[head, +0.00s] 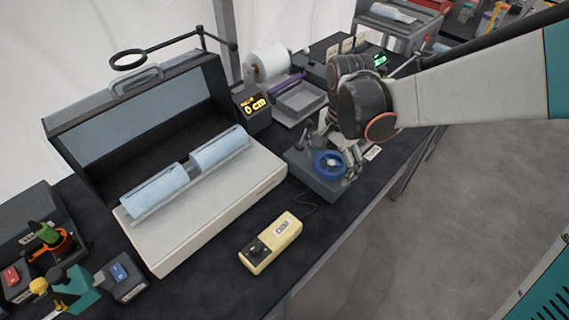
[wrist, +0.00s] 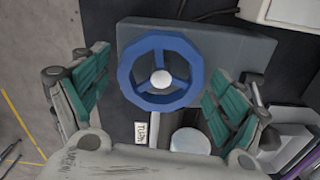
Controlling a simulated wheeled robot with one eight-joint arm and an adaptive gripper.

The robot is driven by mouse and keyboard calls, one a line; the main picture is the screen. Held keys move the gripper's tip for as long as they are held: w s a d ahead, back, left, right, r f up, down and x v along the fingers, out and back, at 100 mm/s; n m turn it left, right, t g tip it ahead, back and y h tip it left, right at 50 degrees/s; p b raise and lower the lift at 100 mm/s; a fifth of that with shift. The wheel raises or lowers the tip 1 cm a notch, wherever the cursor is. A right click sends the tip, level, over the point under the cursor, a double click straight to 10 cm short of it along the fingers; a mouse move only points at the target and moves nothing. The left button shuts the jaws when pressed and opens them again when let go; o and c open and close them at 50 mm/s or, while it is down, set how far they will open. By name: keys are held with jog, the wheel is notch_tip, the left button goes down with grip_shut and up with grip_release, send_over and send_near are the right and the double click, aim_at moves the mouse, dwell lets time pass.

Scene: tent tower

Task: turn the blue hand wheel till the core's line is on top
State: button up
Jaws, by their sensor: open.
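The blue hand wheel (head: 329,164) stands on a grey base (head: 335,187) near the table's front edge in the head view. In the wrist view the blue wheel (wrist: 124,78), with spokes and a pale hub, lies between my open fingers and is not gripped. My gripper (wrist: 158,98) has green-padded fingers on either side of the wheel, apart from it. In the head view my gripper (head: 330,140) is just above the wheel, partly hidden by my wrist. Pale blue cylinders (head: 155,190) lie in a trough of the open light box. I cannot make out a line on a core.
A yellow box labelled DIM (head: 270,243) lies front of the light box (head: 205,215). A display reading 0 cm (head: 256,105) and a grey tray (head: 300,101) stand behind the wheel. A TURN tag (wrist: 140,132) is beside it. Floor is free at right.

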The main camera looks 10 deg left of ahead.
jog(key=shift+s+a, duration=0.15)
jog(key=shift+s, duration=0.05)
jog(key=c, duration=1.1)
jog(key=shift+n, duration=0.4)
jog(key=n, duration=0.2)
jog(key=shift+w+n+p, duration=0.1)
jog(key=shift+n+p, duration=0.2)
jog(key=shift+p, duration=0.1)
jog(key=shift+f+n, duration=0.1)
jog(key=shift+n, duration=1.4)
